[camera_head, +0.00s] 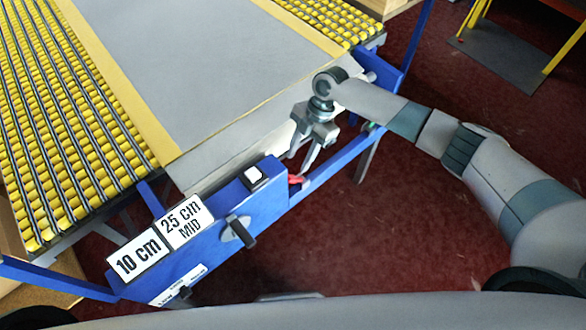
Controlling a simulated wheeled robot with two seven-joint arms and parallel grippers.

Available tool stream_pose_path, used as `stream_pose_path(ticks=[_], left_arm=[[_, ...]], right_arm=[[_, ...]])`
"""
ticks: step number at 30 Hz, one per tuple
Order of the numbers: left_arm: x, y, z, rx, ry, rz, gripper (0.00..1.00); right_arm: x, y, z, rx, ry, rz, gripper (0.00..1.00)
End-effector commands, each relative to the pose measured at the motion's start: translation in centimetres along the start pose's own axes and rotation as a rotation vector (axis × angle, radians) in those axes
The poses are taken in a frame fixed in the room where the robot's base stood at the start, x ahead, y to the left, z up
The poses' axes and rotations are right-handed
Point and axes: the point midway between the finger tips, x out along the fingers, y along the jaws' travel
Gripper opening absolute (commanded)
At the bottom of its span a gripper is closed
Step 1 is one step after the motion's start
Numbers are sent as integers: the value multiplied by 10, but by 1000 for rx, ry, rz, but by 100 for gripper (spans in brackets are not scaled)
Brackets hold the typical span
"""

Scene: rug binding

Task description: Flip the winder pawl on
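My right gripper (302,164) hangs pointing down at the front end of the machine, with its two fingers spread apart and nothing seen between them. A small red part (295,180), possibly the winder pawl, sits on the blue frame just below and left of the fingertips. I cannot tell whether the fingers touch it, nor which way it is flipped. A black lever handle (241,232) stands out from the front of the blue panel (212,243), left of and nearer than the gripper. My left gripper is out of view.
A white button in a black box (254,174) sits on the panel, with "10 cm" (138,257) and "25 cm MID" (186,221) signs beside it. A grey rug with tan edging (200,60) lies between yellow roller beds (60,110). Dark red floor (400,240) is open at right.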

Motion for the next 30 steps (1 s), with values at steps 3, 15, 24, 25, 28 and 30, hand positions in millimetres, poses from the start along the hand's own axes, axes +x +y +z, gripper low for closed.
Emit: stream_pose_path(ticks=[3,15,24,25,28,30], left_arm=[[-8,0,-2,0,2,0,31],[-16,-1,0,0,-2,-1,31],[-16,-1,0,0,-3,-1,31],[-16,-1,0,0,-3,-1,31],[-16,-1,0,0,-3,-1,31],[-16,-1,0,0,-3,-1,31]], right_arm=[[21,-1,-2,1,2,-4,38],[66,-1,0,1,0,-2,38],[69,-1,0,0,0,-1,38],[69,-1,0,0,0,-1,38],[69,-1,0,0,0,-1,21],[69,-1,0,0,0,-1,4]])
